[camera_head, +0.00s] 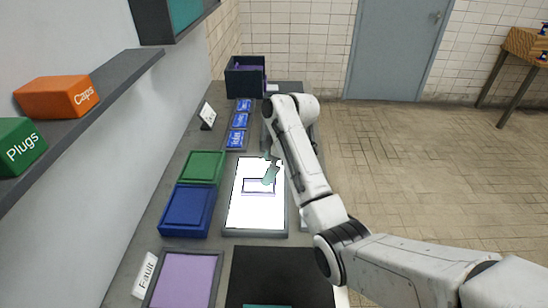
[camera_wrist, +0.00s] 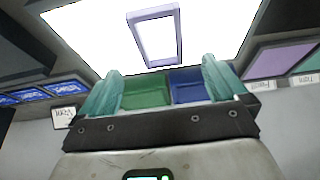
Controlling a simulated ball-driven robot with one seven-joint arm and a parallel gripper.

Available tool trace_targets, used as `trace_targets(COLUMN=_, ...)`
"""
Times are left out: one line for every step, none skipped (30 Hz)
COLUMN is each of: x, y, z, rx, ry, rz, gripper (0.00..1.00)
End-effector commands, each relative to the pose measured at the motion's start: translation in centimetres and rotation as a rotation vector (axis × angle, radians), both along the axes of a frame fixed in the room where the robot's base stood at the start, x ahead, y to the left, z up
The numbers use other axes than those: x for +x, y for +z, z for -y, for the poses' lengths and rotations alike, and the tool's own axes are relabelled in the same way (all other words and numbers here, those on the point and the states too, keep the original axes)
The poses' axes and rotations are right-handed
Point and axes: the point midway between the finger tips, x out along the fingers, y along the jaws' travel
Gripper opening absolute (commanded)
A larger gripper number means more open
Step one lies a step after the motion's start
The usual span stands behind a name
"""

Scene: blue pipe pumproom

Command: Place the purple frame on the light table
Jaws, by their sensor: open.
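The purple frame (camera_head: 246,187) lies on the lit white surface of the light table (camera_head: 254,213), near its middle. It is a thin rectangle with the white surface showing through. It also shows at the top of the wrist view (camera_wrist: 178,35), with the light table (camera_wrist: 90,22) around it. My gripper (camera_head: 270,173) is over the light table, beside the frame's upper right part in the head view. In the wrist view my gripper (camera_wrist: 163,75) has its two green fingers apart, with nothing between them. The frame is beyond the fingertips, apart from them.
A green tray (camera_head: 203,167) and a blue tray (camera_head: 187,209) stand left of the light table. A purple-bottomed tray (camera_head: 186,277) is at the front, by a "Fault" sign (camera_head: 145,274). A dark bin (camera_head: 245,77) and small blue packs (camera_head: 238,121) are farther back. Open floor lies right.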

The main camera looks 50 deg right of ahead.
Motion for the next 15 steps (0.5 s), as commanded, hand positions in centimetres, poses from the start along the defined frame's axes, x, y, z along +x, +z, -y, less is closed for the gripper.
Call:
trace_targets(x=-0.2, y=0.9, z=0.3, rx=-0.002, ry=-0.002, rz=0.004, gripper=0.99)
trace_targets(x=-0.4, y=1.3, z=0.4, rx=-0.002, ry=-0.002, rz=0.003, gripper=0.99)
trace_targets(x=-0.6, y=1.9, z=0.6, rx=-0.002, ry=-0.001, rz=0.002, gripper=0.99)
trace_targets(x=-0.8, y=2.3, z=0.7, rx=-0.001, ry=-0.002, rz=0.002, gripper=0.99)
trace_targets(x=-0.9, y=2.7, z=0.8, rx=-0.001, ry=-0.002, rz=0.002, gripper=0.99)
trace_targets(x=-1.0, y=3.1, z=0.9, rx=-0.001, ry=-0.002, rz=0.002, gripper=0.99)
trace_targets(x=-1.1, y=3.4, z=1.0, rx=-0.001, ry=-0.002, rz=0.002, gripper=0.99)
trace_targets(x=-1.2, y=3.6, z=1.0, rx=-0.001, ry=-0.002, rz=0.001, gripper=0.99)
trace_targets(x=-1.3, y=3.8, z=1.0, rx=0.0, ry=-0.001, rz=0.0, gripper=0.99)
trace_targets(x=-1.3, y=4.0, z=1.1, rx=0.0, ry=-0.001, rz=0.0, gripper=0.99)
trace_targets(x=-1.4, y=4.1, z=1.1, rx=0.0, ry=-0.001, rz=0.0, gripper=0.99)
trace_targets(x=-1.4, y=4.2, z=1.1, rx=0.0, ry=-0.001, rz=0.0, gripper=0.99)
trace_targets(x=-1.4, y=4.2, z=1.1, rx=0.0, ry=-0.001, rz=0.0, gripper=0.99)
trace_targets(x=-1.4, y=4.2, z=1.1, rx=0.0, ry=-0.001, rz=-0.001, gripper=0.99)
trace_targets(x=-1.4, y=4.2, z=1.1, rx=0.0, ry=-0.001, rz=-0.001, gripper=0.99)
